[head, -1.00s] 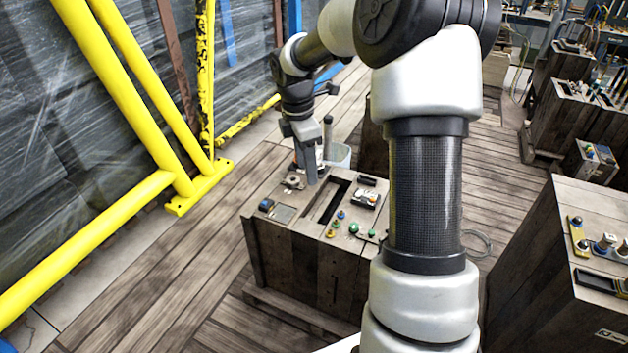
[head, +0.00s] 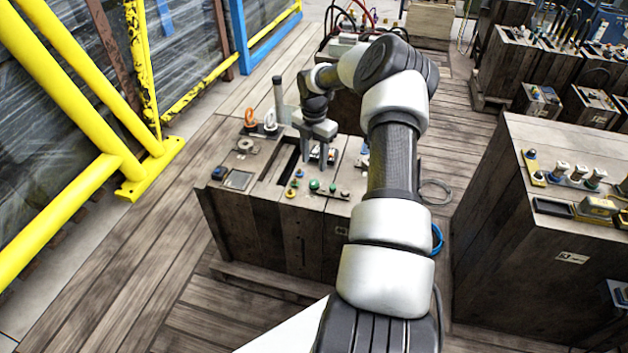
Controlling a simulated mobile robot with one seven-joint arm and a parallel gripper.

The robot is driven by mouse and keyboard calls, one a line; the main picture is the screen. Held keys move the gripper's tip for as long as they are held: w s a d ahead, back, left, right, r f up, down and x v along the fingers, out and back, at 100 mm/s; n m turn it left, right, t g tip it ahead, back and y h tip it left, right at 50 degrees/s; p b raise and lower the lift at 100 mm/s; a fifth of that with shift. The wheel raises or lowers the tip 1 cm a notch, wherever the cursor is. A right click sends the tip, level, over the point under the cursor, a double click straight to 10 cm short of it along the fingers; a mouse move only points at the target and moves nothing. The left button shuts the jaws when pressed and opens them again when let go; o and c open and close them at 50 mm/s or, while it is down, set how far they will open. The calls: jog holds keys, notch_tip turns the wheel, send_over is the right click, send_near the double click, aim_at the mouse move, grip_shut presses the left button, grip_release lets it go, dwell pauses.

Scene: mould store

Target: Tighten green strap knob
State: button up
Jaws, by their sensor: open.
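A green knob (head: 314,185) sits on the top of a dark wooden box (head: 270,235), near its front edge. A smaller green piece (head: 333,188) is just right of it. I cannot make out the strap. My gripper (head: 313,165) points down over the box top, its two fingers apart and nothing seen between them. In the picture its tips are just above and behind the green knob; I cannot tell how high they are over it.
Small yellow and blue knobs (head: 291,190) lie left of the green one. A dark slot and an upright grey post (head: 279,100) are behind. A yellow rail frame (head: 100,130) stands left, another wooden box (head: 540,230) right. Plank floor (head: 165,255) is clear at front left.

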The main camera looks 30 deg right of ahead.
aim_at(314, 183)
notch_tip(314, 183, down, 9)
jog(key=shift+r+b, duration=0.1)
jog(key=shift+b, duration=0.4)
jog(key=c, duration=1)
jog(key=shift+c, duration=0.2)
